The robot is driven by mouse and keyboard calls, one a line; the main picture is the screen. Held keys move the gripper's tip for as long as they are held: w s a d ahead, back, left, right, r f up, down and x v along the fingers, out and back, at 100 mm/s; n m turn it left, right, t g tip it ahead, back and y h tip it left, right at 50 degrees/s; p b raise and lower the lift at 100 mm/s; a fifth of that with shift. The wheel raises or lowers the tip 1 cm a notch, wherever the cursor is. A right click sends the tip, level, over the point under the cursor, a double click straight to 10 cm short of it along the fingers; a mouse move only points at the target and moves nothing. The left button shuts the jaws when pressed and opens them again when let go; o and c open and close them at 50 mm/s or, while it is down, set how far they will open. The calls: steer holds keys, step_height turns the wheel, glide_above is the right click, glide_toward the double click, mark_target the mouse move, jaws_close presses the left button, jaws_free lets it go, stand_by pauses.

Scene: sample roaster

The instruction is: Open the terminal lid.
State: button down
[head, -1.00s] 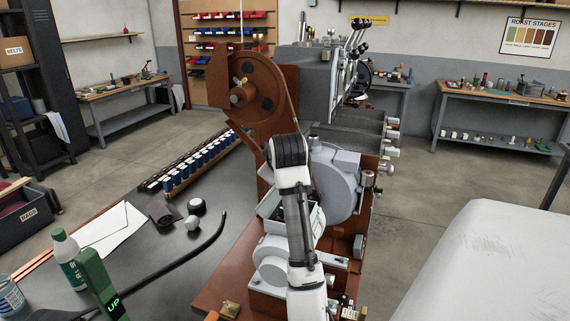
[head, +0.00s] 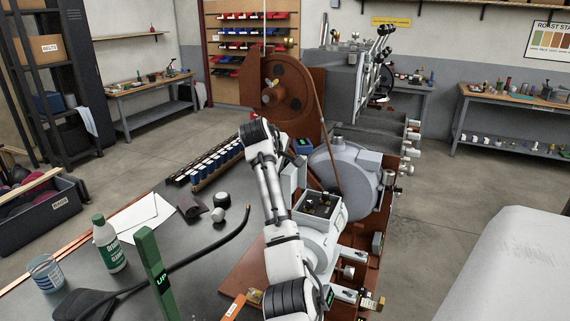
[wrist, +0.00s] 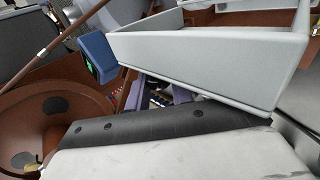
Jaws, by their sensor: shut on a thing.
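The terminal box (head: 328,217) is a pale grey housing on the side of the machine, right of my arm in the head view. Its top is open and dark, and brass-coloured terminals (head: 318,204) show inside. The lid (head: 290,183) stands raised at its far left side, partly behind my arm. In the wrist view a pale grey, shallow-walled piece, which looks like the lid (wrist: 205,78), fills the upper right. My gripper (wrist: 158,95) shows there as purple-grey fingers, shut at the lid's lower edge. The contact itself is partly hidden.
A large grey motor housing (head: 342,180) and a brown belt guard (head: 283,92) stand close by. A green post (head: 153,262) stands near.

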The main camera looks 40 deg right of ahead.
stand_by(0.4)
steer(key=c, duration=1.3)
jaws_free()
steer(key=shift+o, duration=0.2)
steer(key=b+v, duration=0.4)
steer(key=v, duration=0.9)
steer(key=shift+a+r+b, duration=0.25)
steer(key=shift+b, duration=0.15)
